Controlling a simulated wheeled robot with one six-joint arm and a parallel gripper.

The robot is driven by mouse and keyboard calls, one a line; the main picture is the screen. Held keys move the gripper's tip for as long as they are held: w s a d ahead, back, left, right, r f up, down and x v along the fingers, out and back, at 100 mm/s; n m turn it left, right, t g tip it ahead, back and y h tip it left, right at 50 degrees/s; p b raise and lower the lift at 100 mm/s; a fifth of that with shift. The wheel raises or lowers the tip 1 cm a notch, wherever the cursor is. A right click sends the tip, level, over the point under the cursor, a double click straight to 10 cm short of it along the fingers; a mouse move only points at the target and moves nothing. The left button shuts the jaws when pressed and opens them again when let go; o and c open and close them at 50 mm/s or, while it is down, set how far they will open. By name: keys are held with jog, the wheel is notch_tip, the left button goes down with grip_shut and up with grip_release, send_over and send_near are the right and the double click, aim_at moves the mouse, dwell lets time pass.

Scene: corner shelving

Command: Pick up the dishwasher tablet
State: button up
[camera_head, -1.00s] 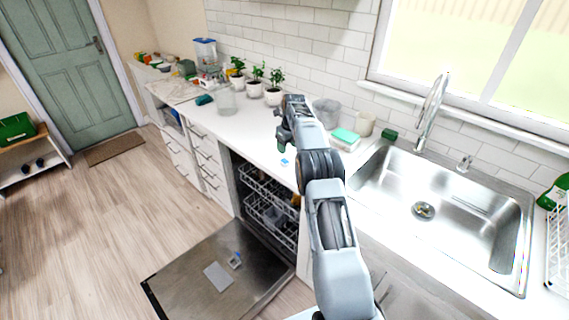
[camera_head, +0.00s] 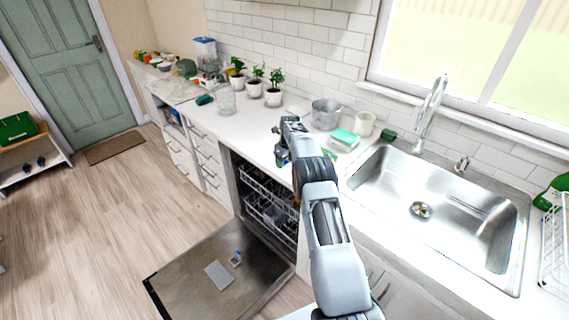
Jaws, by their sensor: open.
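My gripper (camera_head: 281,158) is low over the white counter (camera_head: 247,131), left of the sink and above the open dishwasher. It points down and is open. A small blue and white piece, which looks like the dishwasher tablet, lay on the counter at this spot in the earlier view. It is now hidden behind my gripper, so I cannot tell whether it is between the fingers.
A grey metal pot (camera_head: 326,114), a sponge with a green top (camera_head: 344,138) and a cream cup (camera_head: 364,125) stand behind my arm. The sink (camera_head: 440,205) is to the right. Potted plants (camera_head: 273,96) and a glass jar (camera_head: 226,100) stand left. Counter left of my gripper is clear.

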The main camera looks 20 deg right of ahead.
jog(key=c, duration=1)
jog(key=shift+r, duration=0.15)
